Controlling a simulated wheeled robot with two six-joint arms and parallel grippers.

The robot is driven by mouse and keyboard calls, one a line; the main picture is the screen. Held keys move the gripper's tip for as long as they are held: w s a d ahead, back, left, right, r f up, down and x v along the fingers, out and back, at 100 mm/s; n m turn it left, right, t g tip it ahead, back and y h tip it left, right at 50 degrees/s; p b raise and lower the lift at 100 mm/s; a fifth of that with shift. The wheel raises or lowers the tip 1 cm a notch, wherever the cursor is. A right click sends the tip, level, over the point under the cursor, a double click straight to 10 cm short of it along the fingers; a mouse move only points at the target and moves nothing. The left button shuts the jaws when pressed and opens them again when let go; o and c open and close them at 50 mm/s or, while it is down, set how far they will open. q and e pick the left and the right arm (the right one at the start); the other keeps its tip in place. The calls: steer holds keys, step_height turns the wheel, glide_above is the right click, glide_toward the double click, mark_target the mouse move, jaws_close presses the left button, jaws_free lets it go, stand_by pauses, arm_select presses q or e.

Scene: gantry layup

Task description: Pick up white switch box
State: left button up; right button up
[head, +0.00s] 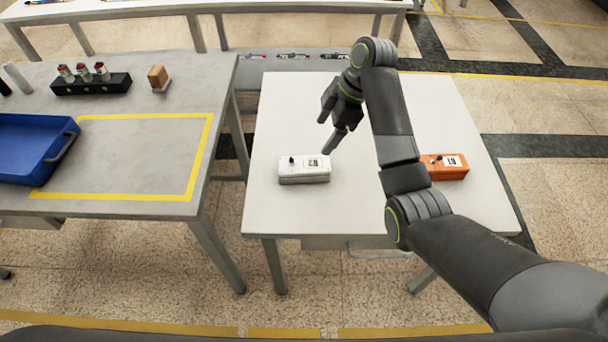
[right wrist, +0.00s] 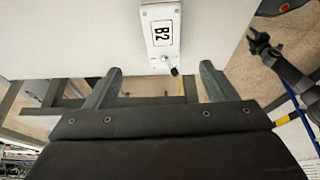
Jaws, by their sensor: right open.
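The white switch box (head: 304,169) lies on the white table, with a dark toggle and a label on top. In the right wrist view the white switch box (right wrist: 163,32) shows its "B2" label and a small switch, ahead of the fingers. My right gripper (head: 334,142) is just above and to the right of the box in the head view. In the right wrist view my right gripper (right wrist: 158,85) has its fingers spread apart with nothing between them.
An orange switch box (head: 446,166) stands at the right of the white table (head: 270,210), partly behind my right arm. The grey table (head: 150,160) at left holds a blue tray (head: 30,150), a black holder (head: 92,85) with red-topped items and a brown block (head: 158,76).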

steer(key=b, duration=0.4)
glide_toward(310, 163)
steer(key=x, duration=0.2)
steer(key=shift+w+a+f, duration=0.1)
steer(key=shift+a+f, duration=0.1)
steer(key=shift+a, duration=0.2)
steer(key=shift+a+f, duration=0.15)
steer(key=shift+f, duration=0.2)
steer(key=shift+a+f, duration=0.3)
steer(key=shift+f, duration=0.05)
steer(key=x, duration=0.3)
steer(key=d+x, duration=0.1)
steer(key=x, duration=0.1)
steer(key=shift+s+a+f, duration=0.15)
steer(key=shift+s+f, duration=0.1)
steer(key=shift+f, duration=0.15)
steer(key=shift+a+f, duration=0.2)
steer(key=shift+f, duration=0.2)
arm_select(q)
steer(key=f, duration=0.1)
steer(key=w+f, duration=0.1)
steer(key=f, duration=0.1)
steer(key=shift+w+a+f, duration=0.1)
steer(key=shift+w+f, duration=0.25)
steer(key=shift+f, duration=0.05)
arm_select(e)
steer(key=c, duration=1.2)
